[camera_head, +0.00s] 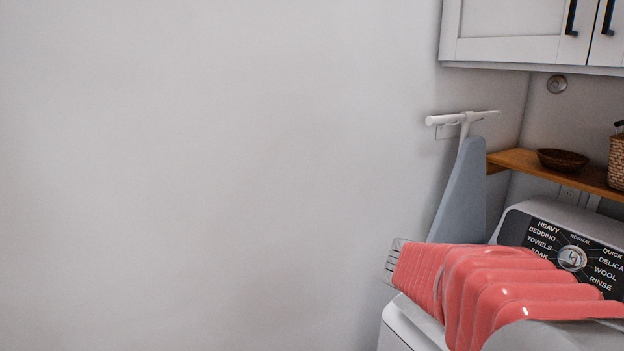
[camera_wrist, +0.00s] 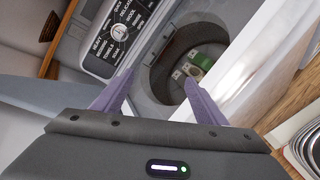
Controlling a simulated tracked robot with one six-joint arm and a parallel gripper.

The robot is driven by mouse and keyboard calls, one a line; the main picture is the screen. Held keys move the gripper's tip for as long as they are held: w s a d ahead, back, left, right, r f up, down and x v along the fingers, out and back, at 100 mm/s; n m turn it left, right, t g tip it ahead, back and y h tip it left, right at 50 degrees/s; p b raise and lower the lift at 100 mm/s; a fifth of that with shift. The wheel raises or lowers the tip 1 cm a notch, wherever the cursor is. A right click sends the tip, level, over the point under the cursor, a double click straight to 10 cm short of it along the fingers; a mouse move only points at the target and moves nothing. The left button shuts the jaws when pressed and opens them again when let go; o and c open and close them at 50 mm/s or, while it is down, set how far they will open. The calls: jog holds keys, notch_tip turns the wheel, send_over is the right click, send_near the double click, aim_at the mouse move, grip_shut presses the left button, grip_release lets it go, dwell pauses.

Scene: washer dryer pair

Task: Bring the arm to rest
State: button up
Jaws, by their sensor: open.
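My gripper (camera_wrist: 160,80) shows in the wrist view with its two purple fingers spread apart and nothing between them. It is above the washer's open top. The round drum opening (camera_wrist: 167,62) lies beyond the fingertips, and something green and white (camera_wrist: 208,60) is inside it; I cannot tell what it is. In the head view a coral ribbed shape (camera_head: 500,290) crosses the lower right in front of the washer; I cannot tell whether it is part of my arm. I cannot make out the gripper in the head view.
The washer's dial panel (camera_head: 572,258) is at the right. An ironing board (camera_head: 461,195) hangs on the wall beside a wooden shelf (camera_head: 516,160) with a bowl (camera_head: 562,160). Cabinets (camera_head: 512,30) are above. A white upright panel (camera_wrist: 262,58) stands right of the drum. The left wall is bare.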

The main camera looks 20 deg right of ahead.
jog(key=s+a+f+m+t+y, duration=0.1)
jog(key=a+y, duration=0.5)
jog(key=a, duration=1.2)
jog(key=s+a+f+m+t+y, duration=0.1)
jog(key=s+a+m+t+y, duration=0.3)
jog(key=a, duration=1.5)
jog(key=shift+s+a+f+m+t+y, duration=0.15)
jog(key=shift+f+m+t+y, duration=0.25)
jog(key=shift+m+y, duration=0.4)
jog(key=shift+c, duration=0.5)
